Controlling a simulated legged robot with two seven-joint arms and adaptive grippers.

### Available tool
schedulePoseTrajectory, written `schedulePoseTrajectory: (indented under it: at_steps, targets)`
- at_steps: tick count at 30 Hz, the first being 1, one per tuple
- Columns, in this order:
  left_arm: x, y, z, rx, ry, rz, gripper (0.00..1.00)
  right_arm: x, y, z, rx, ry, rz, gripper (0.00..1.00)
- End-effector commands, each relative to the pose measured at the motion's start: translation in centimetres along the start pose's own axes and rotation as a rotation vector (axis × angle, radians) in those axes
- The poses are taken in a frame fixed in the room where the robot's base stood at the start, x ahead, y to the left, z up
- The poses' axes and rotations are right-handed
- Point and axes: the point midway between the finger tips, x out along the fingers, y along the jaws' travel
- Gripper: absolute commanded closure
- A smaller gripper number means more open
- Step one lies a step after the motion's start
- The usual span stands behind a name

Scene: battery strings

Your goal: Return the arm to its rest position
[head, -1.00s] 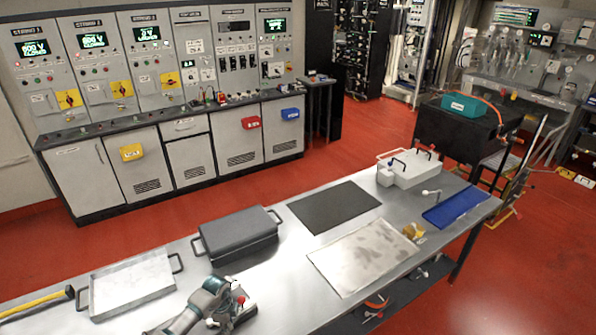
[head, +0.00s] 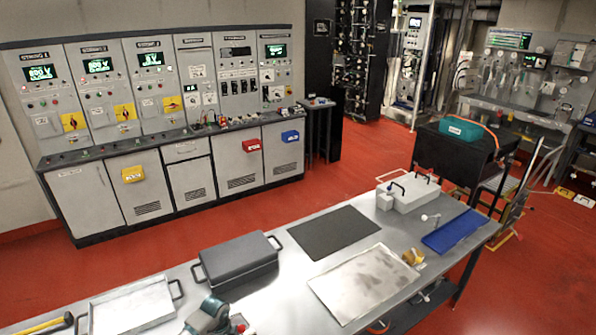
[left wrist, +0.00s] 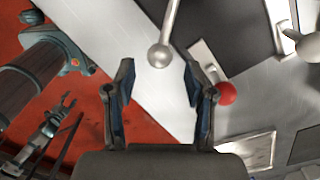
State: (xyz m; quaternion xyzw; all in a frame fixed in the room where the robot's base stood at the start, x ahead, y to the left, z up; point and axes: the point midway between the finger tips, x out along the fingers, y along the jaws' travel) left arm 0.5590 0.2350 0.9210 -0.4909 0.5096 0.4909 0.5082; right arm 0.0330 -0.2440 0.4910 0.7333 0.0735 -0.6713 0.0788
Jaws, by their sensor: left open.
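My left gripper (left wrist: 160,92) is open in the left wrist view, with its two dark and blue fingers apart. A silver rod with a ball end (left wrist: 159,55) shows just beyond the fingertips, in line with the gap; I cannot tell how far off it is. A red ball knob (left wrist: 226,93) shows beside the right finger. In the head view only a teal and grey part of my left arm (head: 208,316) shows at the bottom edge, by the workbench (head: 285,293); the fingers are not visible there. My right gripper is not seen in the head view.
On the bench are a metal tray (head: 135,306), a dark grey lidded case (head: 236,262), a black mat (head: 334,231), a metal plate (head: 362,282), a white box (head: 408,193) and a blue tray (head: 454,230). Red floor (head: 330,185) lies clear between bench and cabinets.

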Motion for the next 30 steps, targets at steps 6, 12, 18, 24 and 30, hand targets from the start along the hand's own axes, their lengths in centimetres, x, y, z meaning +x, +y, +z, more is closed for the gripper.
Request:
schedulePoseTrajectory:
  at_steps: [6, 12, 18, 24, 30]
  targets:
    - [-3.0, 0.0, 0.0, 0.001, -0.001, 0.0, 0.46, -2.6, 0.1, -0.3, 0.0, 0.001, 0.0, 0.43]
    - [-2.9, 0.0, 0.0, 0.001, -0.001, 0.001, 0.46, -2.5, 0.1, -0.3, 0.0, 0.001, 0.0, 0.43]
    - [-2.4, 0.2, -1.6, 0.032, 0.052, -0.013, 0.46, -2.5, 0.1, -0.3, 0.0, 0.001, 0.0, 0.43]
    - [-2.2, 1.6, -13.3, 0.222, 0.469, -0.174, 0.46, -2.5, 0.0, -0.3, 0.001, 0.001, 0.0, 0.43]
    - [-11.6, 3.6, -25.9, 0.223, 1.123, -0.631, 0.46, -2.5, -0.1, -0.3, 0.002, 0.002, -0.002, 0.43]
